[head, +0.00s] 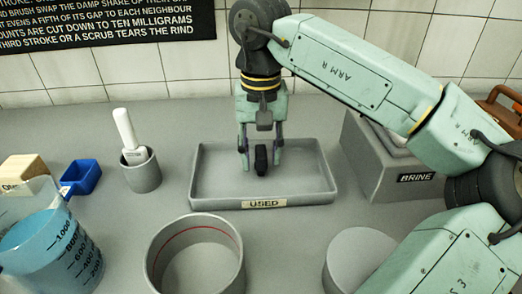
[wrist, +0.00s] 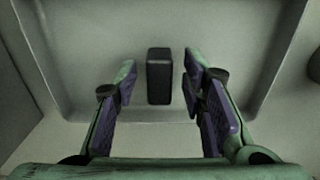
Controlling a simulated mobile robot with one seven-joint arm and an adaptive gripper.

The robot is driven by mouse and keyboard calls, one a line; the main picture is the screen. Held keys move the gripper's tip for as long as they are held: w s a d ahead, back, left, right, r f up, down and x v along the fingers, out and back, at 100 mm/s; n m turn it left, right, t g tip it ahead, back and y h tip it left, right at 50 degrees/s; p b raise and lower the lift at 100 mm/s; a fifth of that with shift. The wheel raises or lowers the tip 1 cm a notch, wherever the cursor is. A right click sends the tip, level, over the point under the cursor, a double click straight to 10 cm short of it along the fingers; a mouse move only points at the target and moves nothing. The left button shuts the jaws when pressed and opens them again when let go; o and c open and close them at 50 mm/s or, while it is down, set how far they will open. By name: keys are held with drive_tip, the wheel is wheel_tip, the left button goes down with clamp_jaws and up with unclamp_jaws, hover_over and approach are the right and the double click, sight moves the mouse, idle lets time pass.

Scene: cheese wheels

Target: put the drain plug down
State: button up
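The drain plug (head: 261,160), a small black piece, is upright in the grey tray labelled USED (head: 210,203), seemingly resting on its floor. It also shows in the wrist view (wrist: 159,76) as a dark block. My gripper (head: 261,166) points down over the tray, with one finger on each side of the plug. In the wrist view my gripper (wrist: 158,92) is open, with a visible gap between each purple finger pad and the plug. The rest of the tray looks empty.
A grey BRINE block (head: 375,180) stands right of the tray. A grey cup (head: 142,172) holding a white-handled tool (head: 126,130) and a blue box (head: 82,178) are to the left. In front are a blue-liquid jug (head: 45,250), a round pot (head: 195,222) and a grey cylinder (head: 355,248).

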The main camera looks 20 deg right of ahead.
sight(261, 151)
drive_tip(key=shift+r, duration=0.1)
wheel_tip(261, 151, up, 12)
drive_tip(key=p, duration=0.9)
drive_tip(key=shift+r+p, duration=0.15)
drive_tip(key=shift+p, duration=0.2)
